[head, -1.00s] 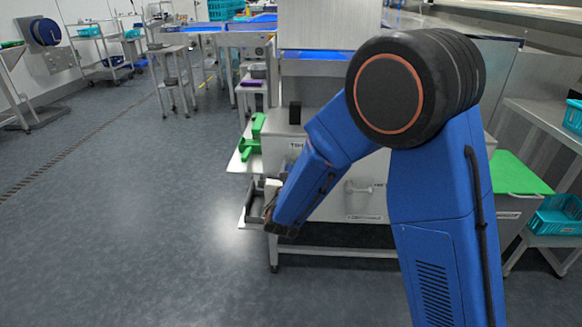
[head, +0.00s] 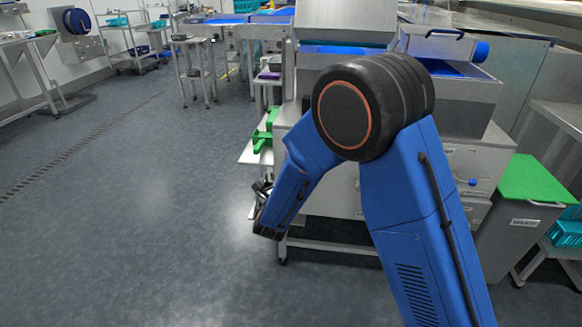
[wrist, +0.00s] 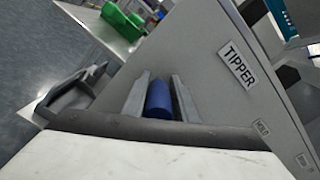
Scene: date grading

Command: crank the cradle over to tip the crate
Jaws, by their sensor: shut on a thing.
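In the wrist view, my gripper (wrist: 160,97) has its two grey fingers on either side of a blue cylindrical crank grip (wrist: 158,101), shut on it. The grip is in front of a grey panel with a TIPPER label (wrist: 237,63). The grey machine cabinet (head: 333,197) shows partly behind my arm. I cannot make out the cradle or its crate for certain in either view.
Green items (head: 264,134) lie on a side shelf at the machine's left. A grey bin with a green lid (head: 532,180) stands at the right, next to teal crates (head: 567,233). The floor (head: 130,220) at the left is open.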

